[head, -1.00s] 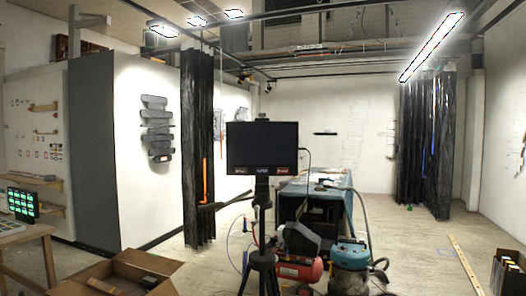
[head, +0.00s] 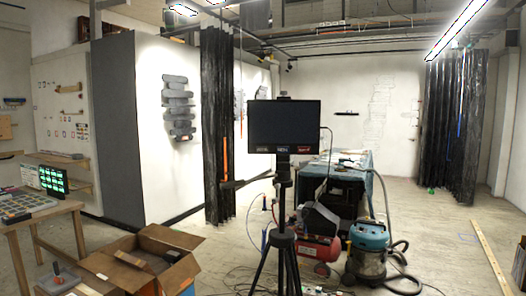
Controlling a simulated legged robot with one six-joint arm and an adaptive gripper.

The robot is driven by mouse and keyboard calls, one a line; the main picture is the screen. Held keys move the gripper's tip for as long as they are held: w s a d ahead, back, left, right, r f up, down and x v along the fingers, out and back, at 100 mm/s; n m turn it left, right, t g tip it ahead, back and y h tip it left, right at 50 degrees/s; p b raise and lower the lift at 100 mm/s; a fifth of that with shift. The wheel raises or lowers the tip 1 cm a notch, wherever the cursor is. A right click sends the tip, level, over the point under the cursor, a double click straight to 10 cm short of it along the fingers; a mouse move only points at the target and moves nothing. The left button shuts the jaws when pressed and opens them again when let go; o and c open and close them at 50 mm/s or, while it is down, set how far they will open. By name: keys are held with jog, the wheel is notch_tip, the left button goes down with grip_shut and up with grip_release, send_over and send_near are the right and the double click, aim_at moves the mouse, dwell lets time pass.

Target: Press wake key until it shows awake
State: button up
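A dark monitor (head: 284,127) stands upright on a black tripod (head: 284,215) near the middle of the head view. Its screen is black. Along its lower bezel are small labels, with a red one (head: 308,149) at the right and paler ones to its left; the lettering is too small to read surely. I cannot tell which of them is the wake key. My gripper is not in view.
An open cardboard box (head: 160,262) lies at the lower left beside a wooden table (head: 40,215) with a small lit green screen (head: 53,181). A teal vacuum (head: 368,250), a red compressor (head: 318,247) and cables crowd the floor right of the tripod.

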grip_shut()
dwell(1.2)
